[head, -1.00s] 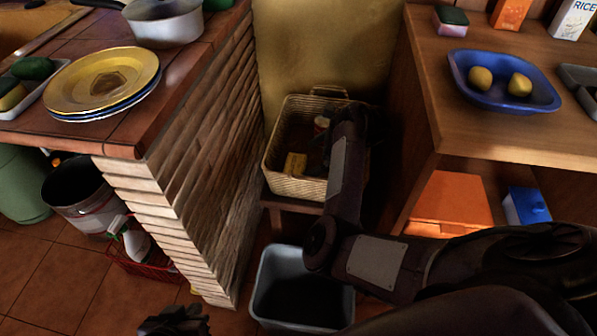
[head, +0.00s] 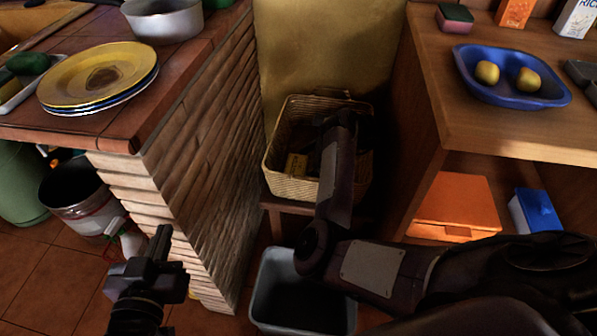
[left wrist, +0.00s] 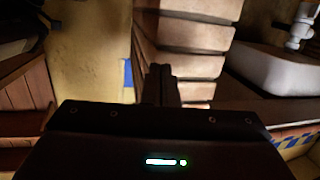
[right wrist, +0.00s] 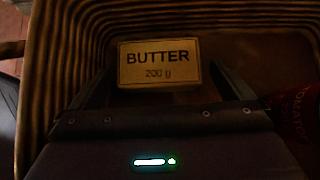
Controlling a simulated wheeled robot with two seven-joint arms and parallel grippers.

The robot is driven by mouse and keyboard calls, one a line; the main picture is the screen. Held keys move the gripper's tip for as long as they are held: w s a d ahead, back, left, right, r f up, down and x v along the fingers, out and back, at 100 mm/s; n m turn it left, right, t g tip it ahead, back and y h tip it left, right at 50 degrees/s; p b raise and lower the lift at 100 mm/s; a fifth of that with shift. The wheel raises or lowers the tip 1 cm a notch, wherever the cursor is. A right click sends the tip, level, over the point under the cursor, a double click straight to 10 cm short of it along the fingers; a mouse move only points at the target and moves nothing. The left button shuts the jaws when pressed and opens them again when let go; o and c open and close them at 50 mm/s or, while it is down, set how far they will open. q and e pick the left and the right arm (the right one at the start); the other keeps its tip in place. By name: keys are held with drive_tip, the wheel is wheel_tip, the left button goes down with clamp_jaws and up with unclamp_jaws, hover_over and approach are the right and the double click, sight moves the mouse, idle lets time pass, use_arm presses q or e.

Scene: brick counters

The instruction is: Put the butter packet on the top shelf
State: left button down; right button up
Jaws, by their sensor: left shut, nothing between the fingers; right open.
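The butter packet (right wrist: 160,64) is a pale yellow block labelled BUTTER 200 g. It lies inside the wicker basket (head: 283,184), and the head view shows it small and yellow (head: 296,164). My right gripper (right wrist: 158,86) is open inside the basket, its fingers either side of the packet's near end in the picture; contact cannot be told. In the head view my right arm hides these fingers. My left gripper (head: 163,240) is shut and empty, beside the brick counter's end; its fingers also show in the left wrist view (left wrist: 160,82). The wooden unit (head: 500,133) at right has a top surface and a lower shelf.
The unit's top bears a blue bowl (head: 512,92) with two yellow fruits; below are an orange box (head: 457,205) and a blue box (head: 535,212). A red-labelled can (right wrist: 297,115) is in the basket. A grey bin (head: 275,300) stands in front. Plates (head: 100,75) are on the left counter.

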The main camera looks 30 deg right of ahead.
drive_tip(key=b+x, duration=0.1)
drive_tip(key=x, duration=0.1)
drive_tip(key=shift+w+a+f, duration=0.1)
drive_tip(key=shift+a+f, duration=0.1)
use_arm(q)
wheel_tip(320, 180, up, 12)
drive_tip(key=a+t+h, duration=0.1)
drive_tip(key=t+h, duration=0.1)
drive_tip(key=t, duration=0.3)
drive_tip(key=shift+t, duration=0.4)
drive_tip(key=shift+f, duration=0.1)
use_arm(e)
drive_tip(key=c, duration=1.1)
use_arm(q)
drive_tip(key=shift+f, duration=0.15)
use_arm(e)
drive_tip(key=shift+r, duration=0.1)
